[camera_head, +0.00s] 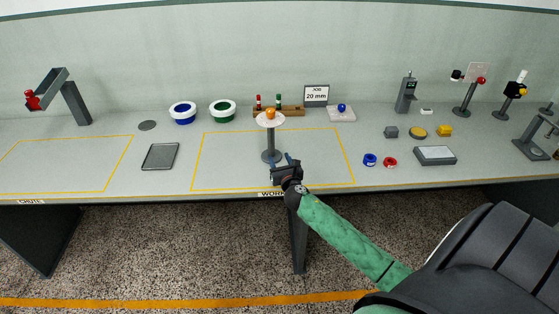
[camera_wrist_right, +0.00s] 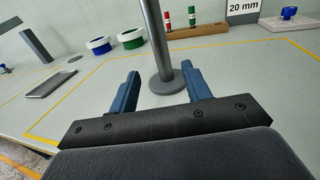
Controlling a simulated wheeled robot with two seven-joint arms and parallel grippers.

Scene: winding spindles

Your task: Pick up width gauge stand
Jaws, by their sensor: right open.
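A grey stand (camera_head: 269,140) stands upright in the yellow-outlined work area. It has a round base, a thin post and a white disc on top with an orange knob; I cannot tell for sure that it is the width gauge stand. My right gripper (camera_head: 285,168) is at its near side, low by the base. In the right wrist view, the post (camera_wrist_right: 154,42) rises beyond the open blue fingers (camera_wrist_right: 162,85), lined up with the gap between them. The round base lies at about the fingertips; contact cannot be told. The stand's top is outside the wrist view. My left gripper is not in view.
Blue (camera_head: 182,113) and green (camera_head: 222,111) ringed bowls, a wooden rack (camera_head: 291,112) with red and green pegs, and a "20 mm" job sign (camera_head: 316,95) stand behind. A grey tray (camera_head: 160,156) lies left. Several small parts and stands fill the right side.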

